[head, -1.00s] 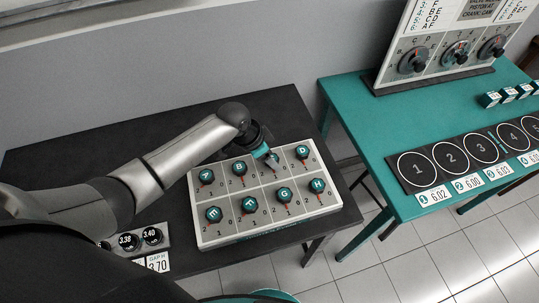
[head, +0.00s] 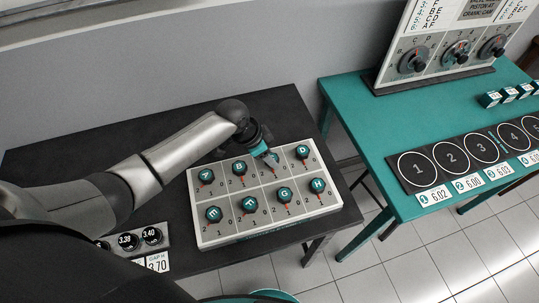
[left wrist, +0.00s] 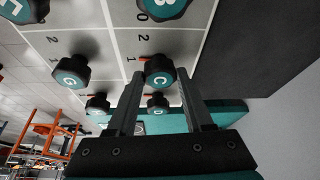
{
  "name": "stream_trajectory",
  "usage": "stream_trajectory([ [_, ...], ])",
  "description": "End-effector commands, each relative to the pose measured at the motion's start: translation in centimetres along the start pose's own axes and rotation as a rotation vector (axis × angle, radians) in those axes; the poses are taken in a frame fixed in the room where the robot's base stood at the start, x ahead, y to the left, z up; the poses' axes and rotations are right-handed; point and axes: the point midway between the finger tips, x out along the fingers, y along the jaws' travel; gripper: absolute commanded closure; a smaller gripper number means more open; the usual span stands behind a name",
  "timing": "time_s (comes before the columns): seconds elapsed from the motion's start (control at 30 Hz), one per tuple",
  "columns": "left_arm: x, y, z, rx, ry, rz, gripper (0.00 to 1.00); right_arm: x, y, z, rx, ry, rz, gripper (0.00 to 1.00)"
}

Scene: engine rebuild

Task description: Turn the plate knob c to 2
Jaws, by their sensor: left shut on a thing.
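The knob plate (head: 205,240) is a light panel with lettered dark knobs, each with a teal cap and red pointer, on the dark table. My left gripper (head: 271,156) reaches down to knob C, in the far row between B and D. In the left wrist view its fingers (left wrist: 161,100) stand on either side of knob C (left wrist: 160,72), shut on it. The red pointer of knob C is beside the printed 1, with the 2 close by. My right gripper is in neither view.
Knob B (head: 238,168), knob D (head: 302,152) and knob G (head: 285,194) stand close around the gripper. Dark gauges (head: 152,236) lie left of the plate. A teal table (head: 350,130) with numbered rings stands to the right, across a gap.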

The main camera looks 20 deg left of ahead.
Motion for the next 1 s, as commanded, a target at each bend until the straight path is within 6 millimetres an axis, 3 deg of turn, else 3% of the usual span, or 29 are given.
stream_trajectory([
  [0.27,0.1,-0.3,0.0,0.189,0.000,0.078,1.00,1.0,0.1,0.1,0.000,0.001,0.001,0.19],
  [1.0,0.3,-0.5,-0.2,0.771,0.002,0.319,1.00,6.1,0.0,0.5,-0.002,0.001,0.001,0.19],
])
